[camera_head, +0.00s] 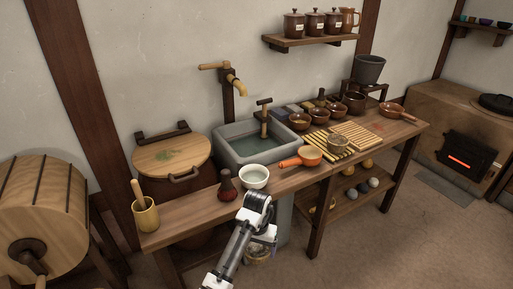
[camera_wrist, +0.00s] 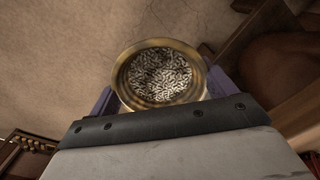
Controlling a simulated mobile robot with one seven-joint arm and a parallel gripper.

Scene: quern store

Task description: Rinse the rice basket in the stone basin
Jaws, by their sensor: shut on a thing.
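The rice basket (camera_wrist: 160,75) is round with a tan rim and pale grains inside; in the wrist view it sits between my gripper's purple finger pads. In the head view the basket (camera_head: 257,254) shows low in front of the bench, partly hidden by my gripper (camera_head: 264,241). My gripper is shut on it and holds it below the bench-top height. The grey stone basin (camera_head: 219,142) stands at the back of the bench, with greenish water (camera_head: 255,143) in it. A tap (camera_head: 236,86) is above the basin, on a post behind it.
A wooden cup with a pestle (camera_head: 146,215) stands at the left bench end.

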